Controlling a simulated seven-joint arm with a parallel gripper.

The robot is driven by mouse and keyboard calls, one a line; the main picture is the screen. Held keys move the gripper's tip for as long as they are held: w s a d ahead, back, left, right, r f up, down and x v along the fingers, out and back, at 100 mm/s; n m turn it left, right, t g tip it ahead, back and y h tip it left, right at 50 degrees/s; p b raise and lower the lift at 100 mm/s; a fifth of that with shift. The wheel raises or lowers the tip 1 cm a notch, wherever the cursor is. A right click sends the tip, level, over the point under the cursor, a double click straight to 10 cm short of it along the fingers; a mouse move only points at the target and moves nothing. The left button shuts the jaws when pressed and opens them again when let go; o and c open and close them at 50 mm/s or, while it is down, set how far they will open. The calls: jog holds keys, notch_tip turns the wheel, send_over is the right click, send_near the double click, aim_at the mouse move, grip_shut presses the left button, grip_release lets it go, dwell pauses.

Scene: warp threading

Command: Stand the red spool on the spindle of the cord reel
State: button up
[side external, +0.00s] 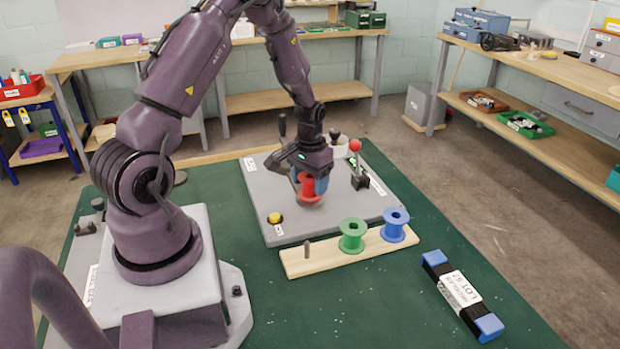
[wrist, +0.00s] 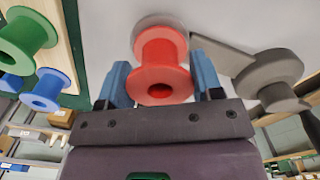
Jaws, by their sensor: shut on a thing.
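The red spool (side external: 309,188) is upright between the blue fingers of my gripper (side external: 313,184), over the grey board. In the wrist view the red spool (wrist: 160,65) sits between both fingers of my gripper (wrist: 160,82), which is shut on it. A pale round disc (wrist: 158,22) shows just beyond the spool's far flange; it looks like the base of the cord reel. The spindle is hidden by the spool, and I cannot tell whether the spool is around it or above it.
A wooden rack (side external: 300,263) holds a green spool (side external: 352,236), a blue spool (side external: 394,225) and a bare peg (side external: 307,250). A yellow button (side external: 274,218) and a red-knobbed lever (side external: 355,146) stand on the grey board (side external: 262,190). A dark grey part (wrist: 275,80) is close right of my gripper.

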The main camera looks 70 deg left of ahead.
jog(key=shift+f, duration=0.4)
jog(key=o, duration=0.9)
jog(key=shift+r, duration=0.1)
notch_tip(320, 180, up, 12)
jog(key=s+d+r+m+t, duration=0.2)
jog(key=s+d+r, duration=0.3)
jog(key=d+r, duration=0.3)
jog(key=s+d+r+m+t, duration=0.3)
jog(key=s+d+r, duration=0.3)
jog(key=d, duration=0.8)
notch_tip(320, 180, up, 3)
jog(key=shift+s+r+m+t, duration=0.1)
jog(key=shift+s+m+t, duration=0.15)
jog(key=shift+m, duration=0.25)
